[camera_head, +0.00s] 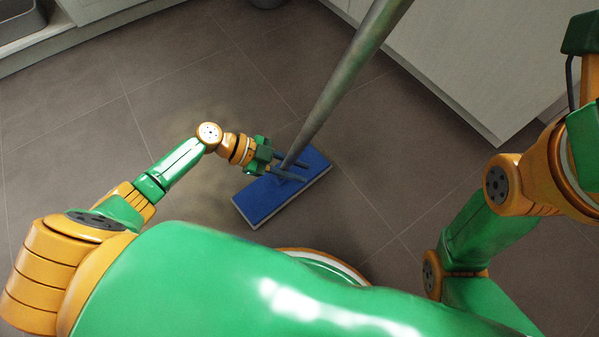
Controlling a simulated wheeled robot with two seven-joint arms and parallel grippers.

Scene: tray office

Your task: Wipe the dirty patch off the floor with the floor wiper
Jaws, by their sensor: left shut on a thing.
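The floor wiper has a flat blue head (262,199) lying on the floor and a long grey handle (345,75) that leans up to the top edge of the head view. My left gripper (289,169) is shut on the handle low down, just above the head. The dirty patch (203,183) is a faint yellowish-brown stain on the tiles, to the left of the wiper head and around my left forearm. My left arm and the wiper hide part of it, and its borders are blurred. My right arm is at the right edge; its gripper fingers do not show.
Light cabinets (470,60) stand along the upper right, with a corner reaching toward the middle. Another light cabinet or counter (75,40) runs along the upper left. A dark round object (266,3) is cut off at the top. The grey tiled floor (60,130) at left is clear.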

